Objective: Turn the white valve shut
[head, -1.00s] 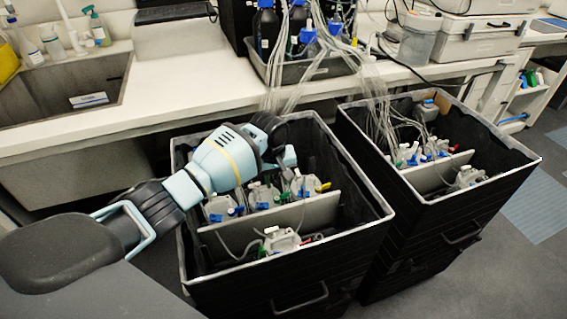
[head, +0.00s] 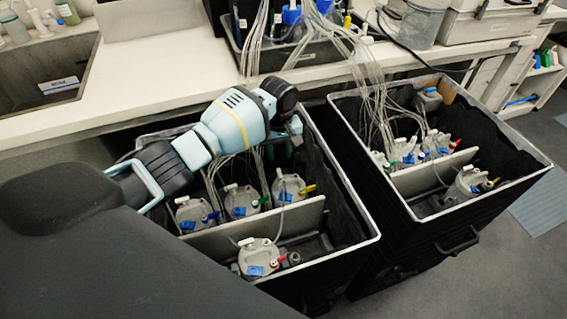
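The left black bin (head: 375,238) holds several grey-lidded bottles with small valve handles. One bottle (head: 240,203) has a green handle, one (head: 289,188) a yellow handle and one (head: 190,215) a blue and a red one. A front bottle (head: 258,258) has a red handle. Small white fittings stick up from the lids; I cannot tell which is the white valve. My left gripper (head: 293,128) is above the bin's back right part, apart from the bottles. Its fingers are small and partly hidden by the wrist. My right gripper is out of view.
A second black bin (head: 545,163) with more bottles stands to the right. Clear tubes (head: 345,50) hang from the bench (head: 150,65) into both bins. A grey divider (head: 303,222) crosses the left bin. Floor shows at the right.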

